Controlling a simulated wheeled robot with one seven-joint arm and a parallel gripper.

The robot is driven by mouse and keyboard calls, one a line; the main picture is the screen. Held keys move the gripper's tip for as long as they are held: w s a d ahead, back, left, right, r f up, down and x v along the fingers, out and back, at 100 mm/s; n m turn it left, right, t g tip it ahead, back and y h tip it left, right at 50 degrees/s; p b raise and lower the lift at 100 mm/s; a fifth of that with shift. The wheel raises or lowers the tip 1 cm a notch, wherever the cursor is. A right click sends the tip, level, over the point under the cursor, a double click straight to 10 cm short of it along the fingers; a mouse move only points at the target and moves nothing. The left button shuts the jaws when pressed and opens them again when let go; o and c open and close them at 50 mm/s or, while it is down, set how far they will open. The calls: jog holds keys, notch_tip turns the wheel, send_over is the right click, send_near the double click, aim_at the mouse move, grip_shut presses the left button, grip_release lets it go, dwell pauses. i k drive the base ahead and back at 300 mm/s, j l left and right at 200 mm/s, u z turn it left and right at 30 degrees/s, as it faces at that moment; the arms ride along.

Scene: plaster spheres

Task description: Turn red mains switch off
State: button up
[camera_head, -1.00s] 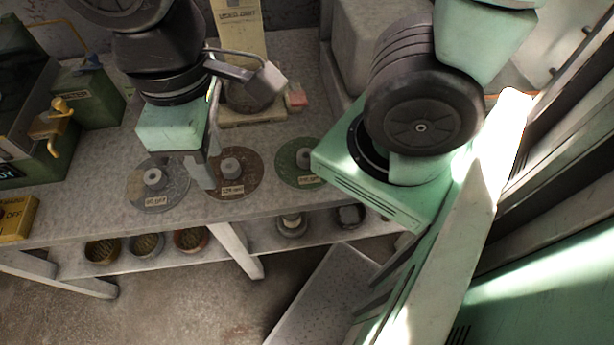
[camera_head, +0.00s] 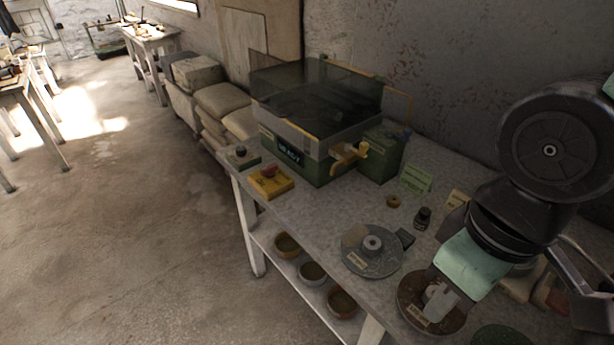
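A yellow box (camera_head: 262,189) with a small red knob (camera_head: 269,171) on top stands near the left front edge of the bench. This is the red switch-like part that I can make out. Its on or off position is too small to tell. My gripper (camera_head: 438,303) hangs from its pale green hand at the lower right, over a brown disc (camera_head: 420,318). It is well to the right of the yellow box and apart from it. Its fingers are seen from above, and I cannot tell whether they are open or shut.
A green machine (camera_head: 318,158) with a dark clear cover and yellow handle stands behind the yellow box. A small box with a black knob (camera_head: 241,153) is left of it. A grey disc (camera_head: 371,250) lies between the box and my gripper. Floor left of the bench is clear.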

aim_at(269, 171)
jog(key=j, duration=0.45)
jog(key=k+j, duration=0.15)
jog(key=j, duration=0.35)
jog(key=i+j, duration=0.2)
jog(key=j, duration=0.15)
jog(key=i+j+z, duration=0.15)
jog(key=j, duration=0.25)
jog(key=i+j, duration=0.15)
jog(key=j, duration=0.2)
jog(key=i+j+z, duration=0.1)
jog(key=j, duration=0.3)
jog(key=i+j, duration=0.2)
jog(key=i, duration=0.35)
jog(key=z, duration=0.05)
